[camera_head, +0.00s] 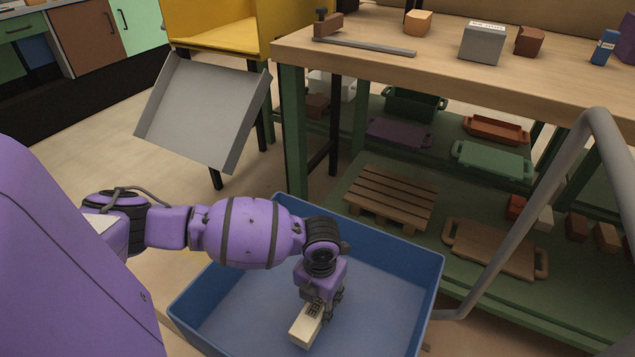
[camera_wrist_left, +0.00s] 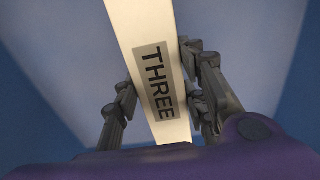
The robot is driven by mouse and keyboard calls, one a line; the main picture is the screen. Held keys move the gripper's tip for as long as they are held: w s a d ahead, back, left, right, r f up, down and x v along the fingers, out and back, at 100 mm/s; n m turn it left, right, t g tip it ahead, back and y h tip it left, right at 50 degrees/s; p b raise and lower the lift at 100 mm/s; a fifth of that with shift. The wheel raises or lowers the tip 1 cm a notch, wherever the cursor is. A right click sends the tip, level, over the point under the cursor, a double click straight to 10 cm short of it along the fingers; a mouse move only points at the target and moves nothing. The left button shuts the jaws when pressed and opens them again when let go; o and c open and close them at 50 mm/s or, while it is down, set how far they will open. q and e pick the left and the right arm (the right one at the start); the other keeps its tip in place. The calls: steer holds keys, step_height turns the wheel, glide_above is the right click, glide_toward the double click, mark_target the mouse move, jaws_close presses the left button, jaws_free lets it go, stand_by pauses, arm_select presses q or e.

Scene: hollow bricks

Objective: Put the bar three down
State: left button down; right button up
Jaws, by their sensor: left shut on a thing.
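The bar three (camera_head: 306,329) is a cream block, held in my left gripper (camera_head: 325,300) over the blue bin (camera_head: 386,240). In the left wrist view the bar (camera_wrist_left: 142,30) runs up the picture with the word THREE on a grey label. My left gripper's fingers (camera_wrist_left: 160,108) stand on both sides of it, shut on it. The floor of the bin shows beneath; I cannot tell whether the bar touches it. My right gripper is not in view.
A wooden workbench (camera_head: 440,68) stands behind the bin, with a grey box (camera_head: 482,43) and small blocks on top. Its green lower shelf holds a slatted pallet (camera_head: 392,196) and a wooden tray (camera_head: 492,250). A grey tray (camera_head: 203,110) tilts at the left. The bin looks otherwise empty.

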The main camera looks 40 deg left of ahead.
mark_target(316, 308)
arm_select(q)
steer(key=shift+a+f, duration=0.55)
step_height(316, 308, down, 3)
steer(key=shift+a+f+b, duration=0.1)
steer(key=shift+f+b, duration=0.05)
steer(key=shift+b, duration=0.75)
steer(key=shift+f, duration=0.1)
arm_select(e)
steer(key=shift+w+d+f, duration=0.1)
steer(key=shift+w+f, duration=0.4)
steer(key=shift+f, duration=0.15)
arm_select(q)
steer(key=c, duration=1.3)
jaws_free()
steer(key=shift+f, duration=0.1)
steer(key=shift+c, duration=0.2)
steer(key=shift+o, duration=1.2)
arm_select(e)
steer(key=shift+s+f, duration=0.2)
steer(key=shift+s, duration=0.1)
